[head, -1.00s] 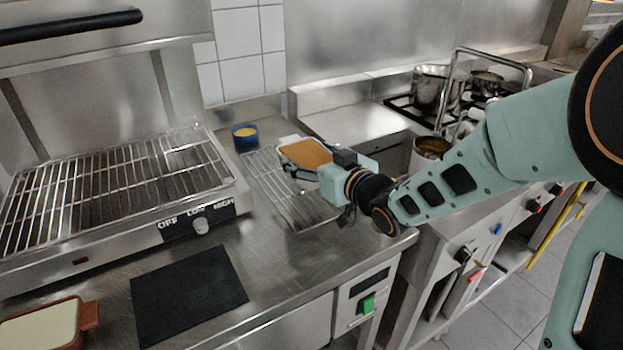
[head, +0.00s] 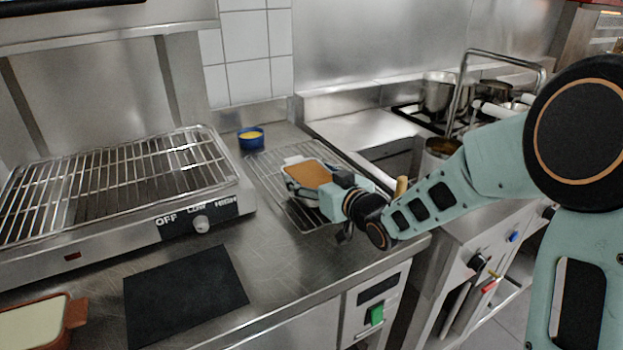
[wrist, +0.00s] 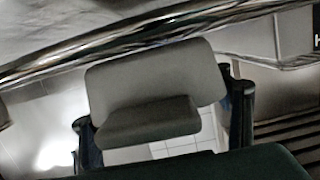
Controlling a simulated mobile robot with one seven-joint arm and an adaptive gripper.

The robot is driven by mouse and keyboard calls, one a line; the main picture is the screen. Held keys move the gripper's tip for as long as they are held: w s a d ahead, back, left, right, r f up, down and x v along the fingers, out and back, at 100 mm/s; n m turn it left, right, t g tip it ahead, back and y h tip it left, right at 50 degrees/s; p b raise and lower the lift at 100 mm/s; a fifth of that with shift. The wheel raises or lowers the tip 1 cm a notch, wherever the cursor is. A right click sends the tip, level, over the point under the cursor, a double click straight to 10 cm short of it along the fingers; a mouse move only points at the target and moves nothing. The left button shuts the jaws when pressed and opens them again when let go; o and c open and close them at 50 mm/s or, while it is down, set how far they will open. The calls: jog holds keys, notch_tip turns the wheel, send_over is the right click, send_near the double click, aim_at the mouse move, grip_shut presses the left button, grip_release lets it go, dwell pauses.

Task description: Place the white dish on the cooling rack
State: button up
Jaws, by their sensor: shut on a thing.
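The white dish (head: 292,160) has an orange-brown filling and shows in the head view over the cooling rack (head: 262,165). My gripper (head: 318,192) is shut on the dish from its near right side. The dish looks about level, at or just above the wires; I cannot tell whether it touches them. The rack is a wire grid on the steel counter, its middle hidden by the dish and gripper. In the wrist view, a pale end of the dish (wrist: 155,85) fills the space between the two dark fingers.
A blue bowl with yellow contents (head: 250,138) stands at the rack's back left corner. A grill (head: 120,190) is on the left. A black mat (head: 183,294) and a brown dish (head: 76,312) lie in front. Pots (head: 440,92) stand on the stove at right.

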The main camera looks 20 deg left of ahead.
jog(key=shift+r, duration=0.1)
jog(key=o, duration=1.9)
jog(key=shift+f, duration=0.2)
jog(key=shift+r, duration=0.2)
jog(key=p+v, duration=0.1)
jog(key=v, duration=1.1)
jog(key=shift+f, duration=0.15)
